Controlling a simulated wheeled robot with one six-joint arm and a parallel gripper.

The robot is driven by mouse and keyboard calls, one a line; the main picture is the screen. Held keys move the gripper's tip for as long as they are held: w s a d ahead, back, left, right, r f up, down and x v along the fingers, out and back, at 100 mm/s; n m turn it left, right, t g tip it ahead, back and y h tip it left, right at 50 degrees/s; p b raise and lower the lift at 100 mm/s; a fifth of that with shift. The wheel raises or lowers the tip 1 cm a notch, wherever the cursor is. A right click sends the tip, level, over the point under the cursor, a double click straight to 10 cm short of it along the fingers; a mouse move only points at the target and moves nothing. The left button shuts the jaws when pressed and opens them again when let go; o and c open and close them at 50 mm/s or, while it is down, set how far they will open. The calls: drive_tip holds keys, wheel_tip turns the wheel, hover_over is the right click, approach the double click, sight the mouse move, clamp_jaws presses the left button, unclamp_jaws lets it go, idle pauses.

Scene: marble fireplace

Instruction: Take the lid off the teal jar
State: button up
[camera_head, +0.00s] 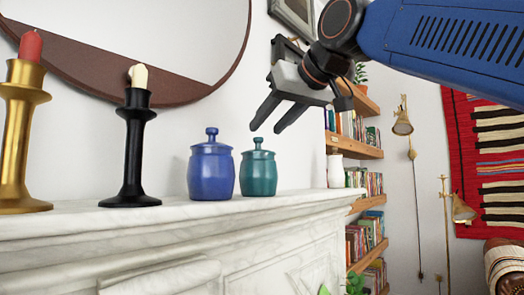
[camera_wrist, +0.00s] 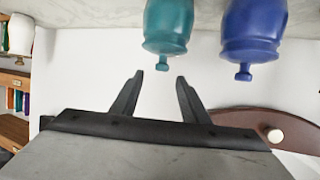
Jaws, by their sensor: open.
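The teal jar (camera_head: 258,175) stands upright on the marble mantel, just right of a larger blue jar. Its lid with a round knob (camera_head: 258,143) sits on top. In the wrist view the teal jar (camera_wrist: 168,22) appears upside down at the top, its knob (camera_wrist: 164,65) pointing down towards the gap between my fingers. My gripper (camera_head: 265,125) is open and empty, above and slightly right of the teal jar in the head view. In the wrist view the fingertips (camera_wrist: 159,74) are apart, with nothing between them, and appear short of the knob.
The blue jar (camera_head: 211,172) stands close beside the teal jar on the left. A black candlestick (camera_head: 133,150) and a gold one (camera_head: 18,135) stand farther left. A white vase (camera_head: 335,170) is to the right. The marble mantel (camera_head: 300,197) is bare right of the teal jar. A round mirror (camera_head: 140,40) hangs behind.

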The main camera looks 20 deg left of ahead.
sight(258, 147)
drive_tip(key=x, duration=0.4)
drive_tip(key=shift+w+a+f, duration=0.1)
drive_tip(key=shift+w, duration=0.05)
drive_tip(key=shift+f+x, duration=0.2)
drive_tip(key=shift+x, duration=2.5)
drive_tip(key=shift+c, duration=0.6)
clamp_jaws()
